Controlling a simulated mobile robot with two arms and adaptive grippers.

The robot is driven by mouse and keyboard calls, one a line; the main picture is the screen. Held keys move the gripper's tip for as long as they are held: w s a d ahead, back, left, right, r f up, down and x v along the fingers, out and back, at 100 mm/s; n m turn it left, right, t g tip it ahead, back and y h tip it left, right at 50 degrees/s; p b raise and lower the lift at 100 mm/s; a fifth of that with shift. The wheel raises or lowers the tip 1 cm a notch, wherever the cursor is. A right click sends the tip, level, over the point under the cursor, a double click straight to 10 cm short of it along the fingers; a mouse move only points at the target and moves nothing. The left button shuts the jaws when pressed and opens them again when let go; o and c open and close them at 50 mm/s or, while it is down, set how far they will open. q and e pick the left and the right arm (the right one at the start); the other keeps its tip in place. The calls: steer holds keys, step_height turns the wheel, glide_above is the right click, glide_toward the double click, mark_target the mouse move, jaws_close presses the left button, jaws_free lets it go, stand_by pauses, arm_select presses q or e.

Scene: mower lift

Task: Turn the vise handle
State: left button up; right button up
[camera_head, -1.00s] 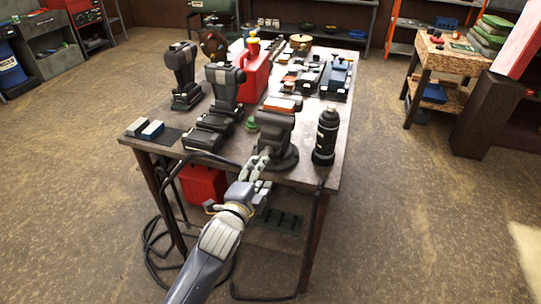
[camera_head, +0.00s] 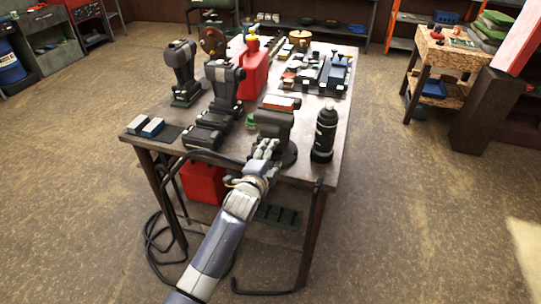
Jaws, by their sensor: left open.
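The vise (camera_head: 274,122) stands near the front edge of the workbench (camera_head: 305,172), with a dark body, a round base and an orange-red strip along its top. My left gripper (camera_head: 265,148) is open and reaches up to the front of the vise. Its fingers overlap the lower front of the vise body in the head view. The vise handle is not clearly visible; the fingers cover that part. I cannot tell whether the fingers touch it. My right gripper is not in view.
A black spray can (camera_head: 324,134) stands close to the right of the vise. Cordless drills (camera_head: 224,84) and a red fuel can (camera_head: 254,72) stand behind and left. A red container (camera_head: 202,182) and a loose black cable (camera_head: 152,240) are below the bench.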

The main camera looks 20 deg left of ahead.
arm_select(q)
steer(key=c, duration=1)
steer(key=shift+c, duration=0.4)
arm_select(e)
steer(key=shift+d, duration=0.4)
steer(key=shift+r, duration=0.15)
